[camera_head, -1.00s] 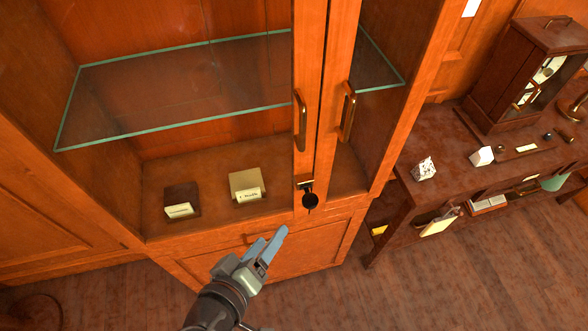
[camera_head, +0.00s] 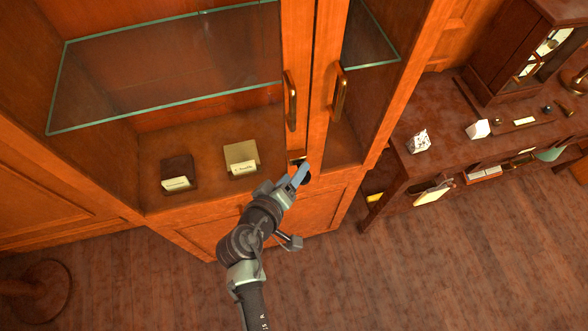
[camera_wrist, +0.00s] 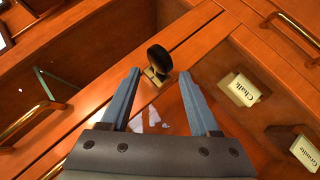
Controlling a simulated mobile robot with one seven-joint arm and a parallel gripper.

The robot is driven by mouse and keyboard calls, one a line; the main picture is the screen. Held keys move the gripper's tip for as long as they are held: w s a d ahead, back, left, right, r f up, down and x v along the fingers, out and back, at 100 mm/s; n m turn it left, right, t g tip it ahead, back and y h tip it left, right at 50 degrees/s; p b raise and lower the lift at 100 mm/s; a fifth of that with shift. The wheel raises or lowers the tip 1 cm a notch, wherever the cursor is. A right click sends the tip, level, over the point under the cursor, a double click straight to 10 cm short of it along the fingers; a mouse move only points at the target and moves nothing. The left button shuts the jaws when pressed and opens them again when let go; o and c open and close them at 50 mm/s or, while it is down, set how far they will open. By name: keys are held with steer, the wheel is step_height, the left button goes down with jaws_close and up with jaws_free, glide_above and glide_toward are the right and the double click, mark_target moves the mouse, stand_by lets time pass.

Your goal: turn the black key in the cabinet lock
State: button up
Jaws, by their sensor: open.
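The black key (camera_wrist: 160,58) stands in the brass cabinet lock (camera_wrist: 154,77), ahead of my fingertips in the wrist view. Its round bow faces me. In the head view the key (camera_head: 306,174) is mostly covered by my fingers at the foot of the cabinet doors. My gripper (camera_wrist: 158,76) is open, one finger to each side of the key's line, with nothing held. In the head view my gripper (camera_head: 300,175) reaches up to the lock from below. Whether either finger touches the key cannot be told.
Two brass door handles (camera_head: 291,100) (camera_head: 340,93) rise above the lock. Inside the glazed cabinet are a dark block (camera_head: 177,172) and a pale block (camera_head: 241,157) with labels. A desk (camera_head: 430,115) with small objects and a clock case (camera_head: 515,50) stands right. Open floor lies in front.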

steer(key=shift+x, duration=0.8)
steer(key=shift+s+r, duration=0.1)
